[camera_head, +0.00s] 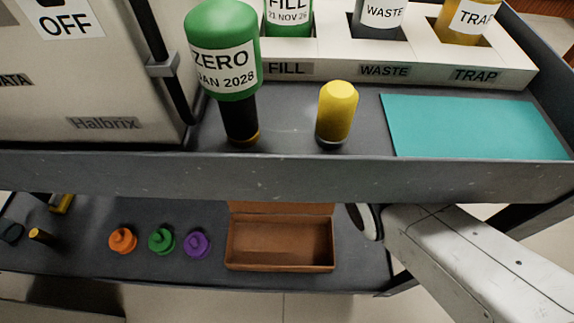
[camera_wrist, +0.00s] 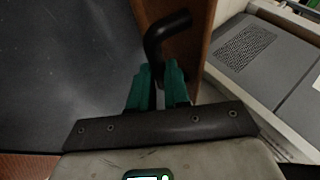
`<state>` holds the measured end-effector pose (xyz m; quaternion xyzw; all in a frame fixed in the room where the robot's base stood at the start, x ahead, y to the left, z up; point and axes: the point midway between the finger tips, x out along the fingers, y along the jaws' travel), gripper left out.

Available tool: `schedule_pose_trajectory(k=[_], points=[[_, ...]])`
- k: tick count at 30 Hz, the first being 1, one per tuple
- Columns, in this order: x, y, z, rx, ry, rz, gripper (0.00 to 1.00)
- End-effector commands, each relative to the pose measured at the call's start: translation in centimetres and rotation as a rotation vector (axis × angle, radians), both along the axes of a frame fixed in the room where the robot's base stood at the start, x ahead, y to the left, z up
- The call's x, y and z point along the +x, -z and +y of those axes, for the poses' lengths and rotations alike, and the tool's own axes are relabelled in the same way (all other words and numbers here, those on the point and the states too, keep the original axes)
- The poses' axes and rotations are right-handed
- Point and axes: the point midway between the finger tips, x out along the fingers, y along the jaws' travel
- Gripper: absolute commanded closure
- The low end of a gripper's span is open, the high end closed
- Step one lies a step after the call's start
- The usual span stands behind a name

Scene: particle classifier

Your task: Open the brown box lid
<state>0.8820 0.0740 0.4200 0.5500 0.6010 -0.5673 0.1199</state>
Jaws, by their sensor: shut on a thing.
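The brown box (camera_head: 280,262) sits on the lower shelf in the head view. Its top is open toward me and its inside looks empty. A brown panel, which looks like the lid (camera_head: 280,208), rises at its back edge; the upper shelf's edge hides the rest. In the wrist view the brown lid (camera_wrist: 205,40) fills the upper middle and carries a bent black handle (camera_wrist: 165,32). My gripper (camera_wrist: 159,72) has its teal fingers closed around the lower end of this handle. In the head view the fingers are hidden.
Orange (camera_head: 122,241), green (camera_head: 161,241) and purple (camera_head: 197,244) caps stand left of the box. The upper shelf's front wall (camera_head: 290,176) runs above it. A green bottle (camera_head: 222,50) and a yellow-capped vial (camera_head: 337,111) stand on the upper shelf.

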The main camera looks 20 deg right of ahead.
Motion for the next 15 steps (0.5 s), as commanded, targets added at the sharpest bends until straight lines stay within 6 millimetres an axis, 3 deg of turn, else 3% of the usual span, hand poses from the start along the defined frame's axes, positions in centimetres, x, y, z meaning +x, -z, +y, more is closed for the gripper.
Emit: schedule_pose_trajectory(k=[1,15], points=[[-0.82,1.77,0.28,-0.004,0.001,0.03,1.0],[-0.92,1.85,0.3,0.002,0.004,0.059,1.0]])
